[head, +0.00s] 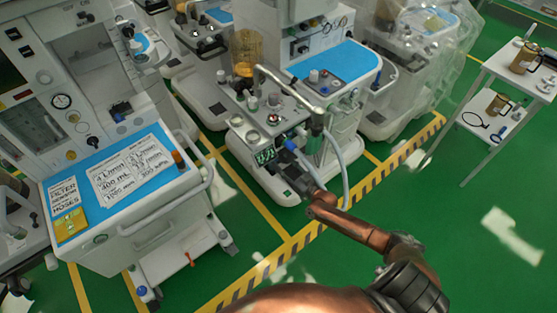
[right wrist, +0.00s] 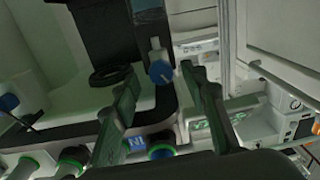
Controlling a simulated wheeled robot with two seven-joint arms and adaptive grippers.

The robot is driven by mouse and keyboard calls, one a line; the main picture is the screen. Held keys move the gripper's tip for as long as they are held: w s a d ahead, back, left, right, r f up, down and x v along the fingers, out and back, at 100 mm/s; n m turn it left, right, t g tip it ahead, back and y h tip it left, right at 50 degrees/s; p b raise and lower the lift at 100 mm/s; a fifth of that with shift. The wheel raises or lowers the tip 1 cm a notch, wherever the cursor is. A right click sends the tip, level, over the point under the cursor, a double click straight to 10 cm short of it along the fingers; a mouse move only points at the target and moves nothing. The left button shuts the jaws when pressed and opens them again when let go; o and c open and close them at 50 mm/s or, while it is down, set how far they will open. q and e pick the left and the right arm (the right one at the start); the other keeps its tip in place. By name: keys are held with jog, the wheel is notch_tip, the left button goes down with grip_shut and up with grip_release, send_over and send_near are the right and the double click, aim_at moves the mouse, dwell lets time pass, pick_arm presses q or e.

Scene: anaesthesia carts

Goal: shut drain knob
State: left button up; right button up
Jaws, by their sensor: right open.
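A small blue knob (right wrist: 160,71) on a pale stem, which looks like the drain knob, hangs under a dark bracket in the right wrist view. My right gripper (head: 285,170) is at the front of the middle anaesthesia cart (head: 319,158), low beside its panel. In the right wrist view my right gripper (right wrist: 161,84) is open, with one finger on each side of the blue knob. I cannot tell whether either finger touches it. In the head view the gripper and wrist largely hide the knob. My left gripper is not in view.
A large cart with a blue top (head: 112,190) stands at the left. A hose (head: 343,172) and a metal bar (head: 290,88) are close to my right gripper. A white trolley (head: 511,70) stands at the far right. Green floor is free at the lower right.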

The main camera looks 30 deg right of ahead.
jog(key=shift+w+a, duration=0.2)
jog(key=shift+w, duration=1.2)
jog(key=shift+c, duration=0.3)
jog(key=shift+d, duration=0.1)
grip_shut()
